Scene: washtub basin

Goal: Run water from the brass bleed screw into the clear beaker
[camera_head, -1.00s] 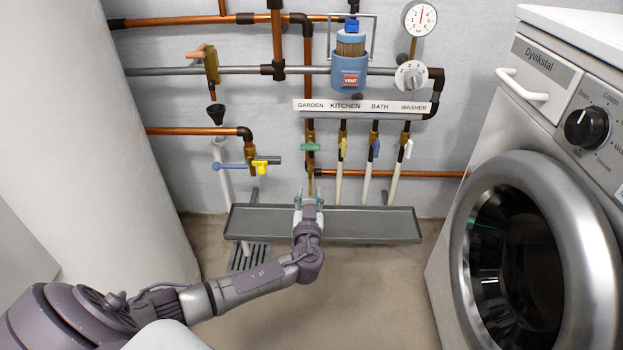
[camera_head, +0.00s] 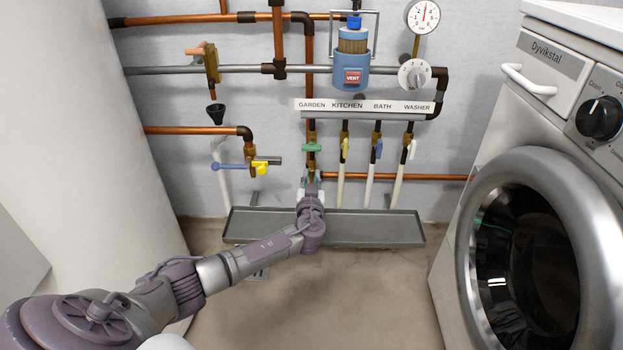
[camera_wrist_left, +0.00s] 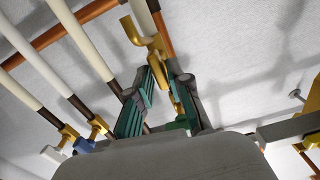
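My left gripper (camera_head: 311,178) is just below the green GARDEN lever (camera_head: 312,147) in the head view. In the left wrist view its teal fingers (camera_wrist_left: 165,85) stand apart, with a narrow brass part showing between them; I cannot tell whether they touch it. A hooked brass fitting (camera_wrist_left: 150,43) on a pipe lies just beyond the fingertips; I cannot tell for certain whether it is the bleed screw. The green lever (camera_wrist_left: 180,124) shows behind the fingers. I cannot make out a clear beaker in either view. My right gripper is not in view.
A grey trough (camera_head: 375,228) lies along the wall below the pipes. KITCHEN, BATH and WASHER pipes stand close to the right of my gripper. A yellow-knobbed valve (camera_head: 261,168) is to its left. A washing machine (camera_head: 530,250) fills the right side; a white cylinder (camera_head: 90,130) the left.

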